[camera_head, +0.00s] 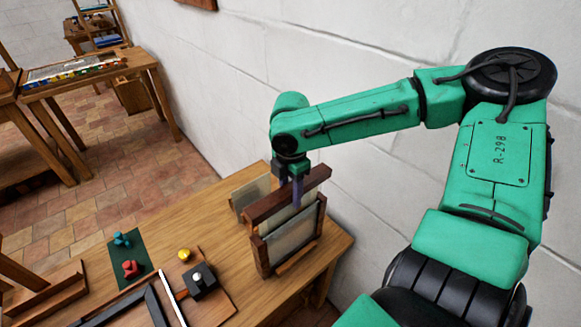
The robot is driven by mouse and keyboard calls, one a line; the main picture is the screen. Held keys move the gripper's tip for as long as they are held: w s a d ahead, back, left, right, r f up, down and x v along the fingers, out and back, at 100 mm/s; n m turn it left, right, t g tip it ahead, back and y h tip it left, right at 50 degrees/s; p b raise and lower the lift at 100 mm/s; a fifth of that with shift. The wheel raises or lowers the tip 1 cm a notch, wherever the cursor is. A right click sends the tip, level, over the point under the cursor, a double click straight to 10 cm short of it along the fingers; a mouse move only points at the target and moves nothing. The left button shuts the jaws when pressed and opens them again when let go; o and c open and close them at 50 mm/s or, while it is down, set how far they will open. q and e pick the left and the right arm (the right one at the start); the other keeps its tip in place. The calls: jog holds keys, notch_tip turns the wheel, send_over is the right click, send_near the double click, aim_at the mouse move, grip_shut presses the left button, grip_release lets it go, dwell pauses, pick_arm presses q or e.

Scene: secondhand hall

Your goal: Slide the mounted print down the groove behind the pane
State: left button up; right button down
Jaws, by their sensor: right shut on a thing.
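The mounted print hangs from a dark brown top bar (262,210), with a pale sheet (283,219) below it. My right gripper (291,194) comes from above and is shut on this print at its top bar. A wooden stand (262,259) with a greyish pane (291,238) stands upright on the table. The print is upright just behind the pane, its top bar above the stand's posts. The pane and stand hide the print's lower part, so I cannot tell how deep it sits in the groove. My left gripper is not in view.
A pale panel (246,197) stands behind the print on the wooden table (200,222). A dark green mat (122,251) holds teal and red pieces. A yellow piece (184,254) and a board with a black tool (203,280) are nearby. The white wall is close behind.

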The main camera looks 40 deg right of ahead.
aim_at(290, 214)
jog(key=shift+f+b, duration=2.75)
jog(key=shift+f, duration=1.45)
dwell(1.8)
dwell(0.4)
jog(key=shift+c, duration=1.6)
grip_release()
notch_tip(290, 214, up, 15)
jog(key=shift+f+p, duration=0.2)
jog(key=shift+p, duration=0.35)
